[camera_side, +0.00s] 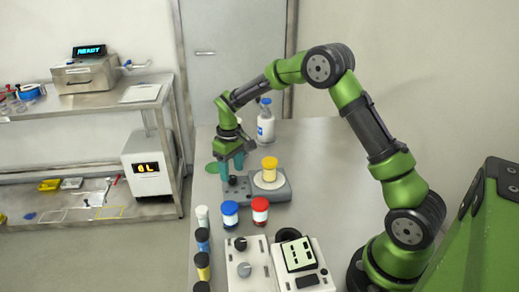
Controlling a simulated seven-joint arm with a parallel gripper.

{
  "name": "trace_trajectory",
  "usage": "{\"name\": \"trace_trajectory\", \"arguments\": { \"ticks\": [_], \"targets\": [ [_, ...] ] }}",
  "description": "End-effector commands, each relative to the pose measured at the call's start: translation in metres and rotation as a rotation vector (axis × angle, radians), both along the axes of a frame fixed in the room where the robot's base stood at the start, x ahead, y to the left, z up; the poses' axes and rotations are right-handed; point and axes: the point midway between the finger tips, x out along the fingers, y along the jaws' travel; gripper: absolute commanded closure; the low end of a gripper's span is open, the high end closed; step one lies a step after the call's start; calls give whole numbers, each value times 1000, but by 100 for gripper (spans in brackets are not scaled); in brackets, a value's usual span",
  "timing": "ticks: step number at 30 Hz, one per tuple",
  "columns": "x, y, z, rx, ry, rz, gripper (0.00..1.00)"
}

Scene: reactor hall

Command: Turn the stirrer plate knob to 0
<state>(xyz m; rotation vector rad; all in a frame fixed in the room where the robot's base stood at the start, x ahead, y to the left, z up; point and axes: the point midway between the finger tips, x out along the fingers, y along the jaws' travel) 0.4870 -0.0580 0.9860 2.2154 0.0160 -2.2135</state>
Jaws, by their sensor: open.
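The grey stirrer plate (280,192) stands on the table with a jar with a yellow lid (269,170) on its round top. A small dark knob (233,181) shows at the plate's left end; its setting is too small to read. My gripper (232,172) points down over that left end, with its fingers apart and nothing seen between them. The fingertips are close to the knob; I cannot tell whether they touch it.
A blue-lidded jar (230,214) and a red-lidded jar (260,211) stand in front of the plate. Nearer are several vials at the left edge and a white panel with knobs (250,265). A bottle (265,125) stands behind. The table right of the plate is clear.

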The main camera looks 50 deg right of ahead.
Motion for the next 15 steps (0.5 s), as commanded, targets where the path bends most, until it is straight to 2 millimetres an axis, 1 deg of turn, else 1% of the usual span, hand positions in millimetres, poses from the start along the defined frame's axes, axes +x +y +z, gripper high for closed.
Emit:
{"name": "trace_trajectory", "arguments": {
  "ticks": [1,9,15],
  "targets": [
    [1,0,12,-1,-6,1,44],
    [1,0,79,-2,-5,0,44],
    [0,0,121,-1,-5,0,44]
  ]
}}
